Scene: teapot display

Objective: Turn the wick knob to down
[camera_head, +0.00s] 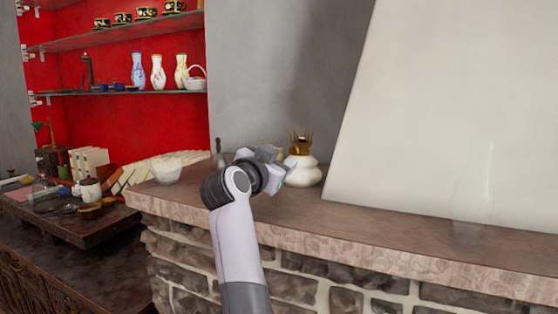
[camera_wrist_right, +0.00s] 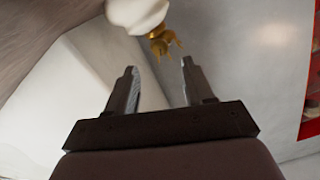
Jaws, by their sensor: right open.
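A white oil lamp base (camera_head: 302,171) with a brass burner (camera_head: 300,146) on top stands upright on the stone mantel. My right gripper (camera_head: 280,163) is in front of and to the left of the lamp in the head view and hides part of its left side. In the right wrist view the gripper's two fingers (camera_wrist_right: 158,92) are apart with nothing between them. The white lamp body (camera_wrist_right: 137,14) and brass burner (camera_wrist_right: 164,40) show beyond the fingertips at the top. I cannot clearly make out the wick knob. My left gripper is out of view.
The stone mantel (camera_head: 400,232) runs to the right beneath a sloping white hood (camera_head: 460,110). A clear glass cylinder (camera_head: 473,190) stands on the mantel at right. A red shelf niche with vases (camera_head: 158,72) is behind.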

